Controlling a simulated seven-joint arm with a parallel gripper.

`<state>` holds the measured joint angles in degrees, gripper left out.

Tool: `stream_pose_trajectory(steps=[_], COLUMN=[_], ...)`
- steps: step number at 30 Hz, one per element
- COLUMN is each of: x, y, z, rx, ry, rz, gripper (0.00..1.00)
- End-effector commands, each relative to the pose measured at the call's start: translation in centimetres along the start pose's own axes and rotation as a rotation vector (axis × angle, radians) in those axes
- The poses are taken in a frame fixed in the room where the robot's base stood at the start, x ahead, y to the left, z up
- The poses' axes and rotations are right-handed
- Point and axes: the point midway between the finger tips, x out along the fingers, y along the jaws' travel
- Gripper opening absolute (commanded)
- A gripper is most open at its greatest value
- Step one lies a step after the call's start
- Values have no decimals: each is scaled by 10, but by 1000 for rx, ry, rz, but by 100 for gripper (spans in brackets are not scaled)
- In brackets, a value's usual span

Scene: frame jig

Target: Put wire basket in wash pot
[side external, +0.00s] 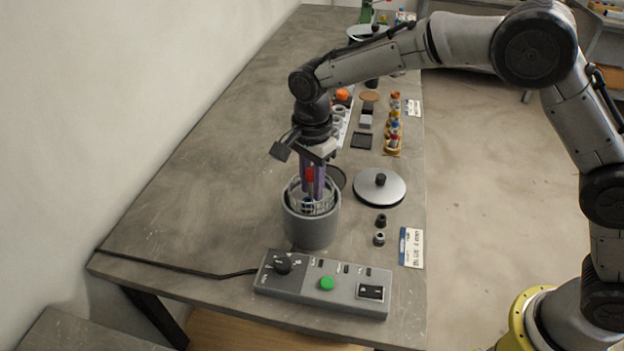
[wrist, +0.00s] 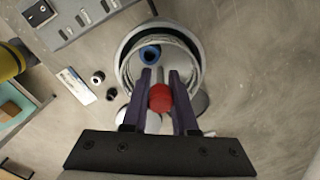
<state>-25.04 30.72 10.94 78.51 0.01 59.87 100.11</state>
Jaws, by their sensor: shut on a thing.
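The wash pot (side external: 313,232) is a grey cylinder standing near the front of the bench, behind the control box. The wire basket (side external: 297,197) sits in the pot's mouth, with its upper wires showing at the rim. In the wrist view the pot (wrist: 124,57) surrounds the basket (wrist: 192,62), and a blue ring-shaped thing (wrist: 150,54) shows inside. My gripper (side external: 312,176) points straight down over the pot. In the wrist view my gripper (wrist: 160,98) is shut on the basket's red knob (wrist: 160,97). The basket's depth in the pot is hidden.
A grey control box (side external: 320,284) with a green button stands in front of the pot. A round metal lid (side external: 380,187) with a black knob lies to the right. Two small fittings (side external: 380,229) and a label card (side external: 411,247) are nearby. The bench left of the pot is clear.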

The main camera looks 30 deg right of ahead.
Motion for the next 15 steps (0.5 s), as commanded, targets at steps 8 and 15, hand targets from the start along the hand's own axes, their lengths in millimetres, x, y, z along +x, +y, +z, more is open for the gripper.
stream_pose_trajectory(steps=[8,15], x=[9,16], y=[0,0], z=[0,0], rx=[0,0], ry=[0,0], rz=[-1,-1], gripper=[0,0])
